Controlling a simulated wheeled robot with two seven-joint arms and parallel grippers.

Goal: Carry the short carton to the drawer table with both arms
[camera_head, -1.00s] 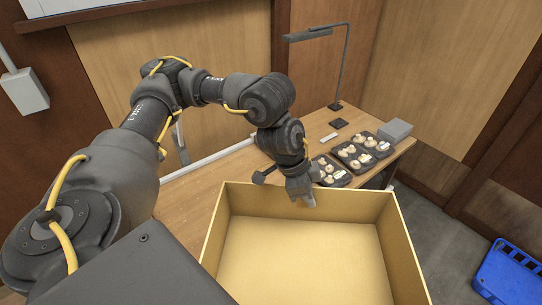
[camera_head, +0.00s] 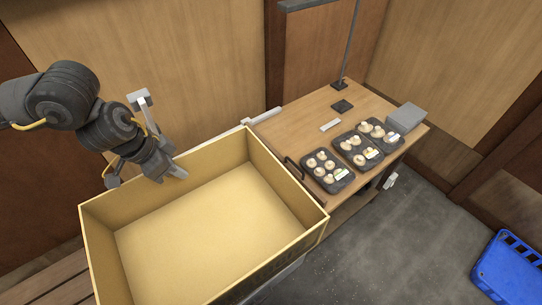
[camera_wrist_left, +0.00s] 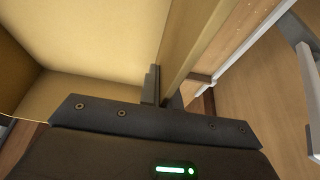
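The short carton (camera_head: 262,262) is a large, open, empty yellow-tan box in the lower left of the head view. My left gripper (camera_head: 178,172) is at the top edge of its far-left wall. In the left wrist view the gripper (camera_wrist_left: 163,92) has one finger inside the carton (camera_wrist_left: 95,45) and the other outside, with the wall pinched between them. The drawer table (camera_head: 285,128) is wooden and stands right behind the carton. The carton's right wall hides part of the table's front; I cannot tell whether they touch. My right gripper is not in view.
Several black trays of mushrooms (camera_head: 327,181), a grey box (camera_head: 406,117) and a lamp (camera_head: 345,62) stand on the table. A blue crate (camera_head: 508,270) lies on the floor at the lower right. Grey floor between carton and crate is clear.

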